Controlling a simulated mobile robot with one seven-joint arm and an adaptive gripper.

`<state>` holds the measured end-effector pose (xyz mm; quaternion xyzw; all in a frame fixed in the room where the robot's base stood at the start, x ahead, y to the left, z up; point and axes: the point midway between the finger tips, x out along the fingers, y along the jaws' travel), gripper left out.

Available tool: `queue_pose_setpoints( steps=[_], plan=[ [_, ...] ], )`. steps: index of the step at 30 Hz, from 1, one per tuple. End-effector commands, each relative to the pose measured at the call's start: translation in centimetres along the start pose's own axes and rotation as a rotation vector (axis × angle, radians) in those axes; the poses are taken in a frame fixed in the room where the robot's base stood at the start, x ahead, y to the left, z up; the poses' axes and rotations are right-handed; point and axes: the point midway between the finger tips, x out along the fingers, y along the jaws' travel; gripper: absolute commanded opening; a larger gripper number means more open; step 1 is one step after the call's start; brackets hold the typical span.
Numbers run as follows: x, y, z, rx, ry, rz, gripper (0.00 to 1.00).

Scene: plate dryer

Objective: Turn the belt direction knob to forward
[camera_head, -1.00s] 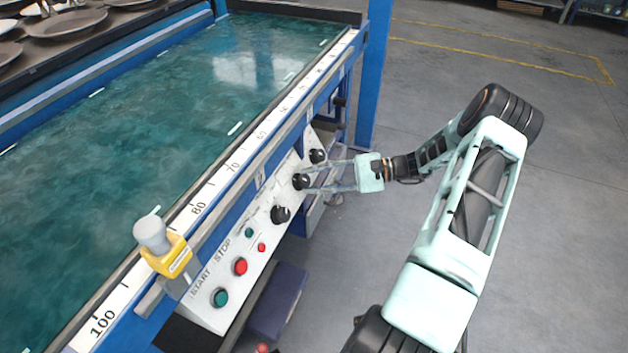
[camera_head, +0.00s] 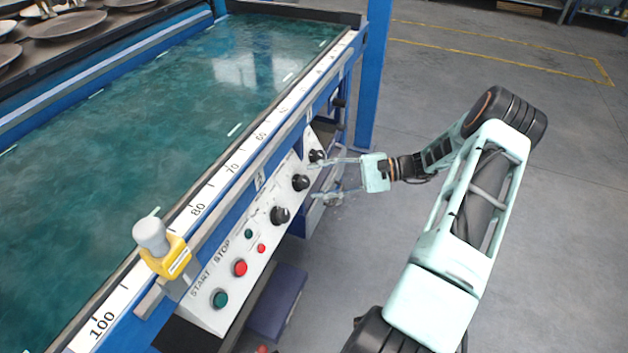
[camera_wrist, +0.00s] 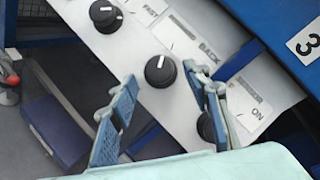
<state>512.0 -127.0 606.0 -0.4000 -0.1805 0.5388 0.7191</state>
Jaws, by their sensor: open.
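The belt direction knob appears to be the middle black knob (camera_head: 301,182) on the white sloped control panel. It also shows in the wrist view (camera_wrist: 160,70), beside a label reading BACK, with a white pointer mark on its face. My gripper (camera_head: 317,180) is open and empty, its fingers spread on either side of the knob's line and a little back from it. In the wrist view the knob shows in the gap between the fingertips (camera_wrist: 163,80), apart from both. The right finger partly covers the panel lettering, so the forward label cannot be read.
Another black knob (camera_wrist: 106,16) sits by FAST, and a third (camera_wrist: 207,127) lies partly behind the right finger near ON. Red and green buttons (camera_head: 240,267) are lower on the panel. The blue machine frame (camera_head: 369,80) stands beyond; open floor lies right.

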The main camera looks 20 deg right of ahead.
Motion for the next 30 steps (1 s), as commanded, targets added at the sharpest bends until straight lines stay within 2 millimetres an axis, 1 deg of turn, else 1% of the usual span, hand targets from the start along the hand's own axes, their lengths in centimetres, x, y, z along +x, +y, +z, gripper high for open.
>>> queue_pose_setpoints(
  steps=[3,9,12,15,20,30],
  plan=[
    [-2.6,0.0,-0.1,-0.002,0.004,-0.002,0.44],
    [-6.9,0.0,-0.1,-0.002,0.004,-0.001,0.44],
    [-8.5,0.1,-0.1,-0.001,0.002,0.0,0.44],
    [-9.6,0.1,-0.1,0.0,0.002,-0.001,0.44],
    [-10.3,0.0,0.0,0.0,0.0,0.0,0.44],
    [-10.3,0.0,0.0,0.0,0.0,0.0,0.44]
  ],
)
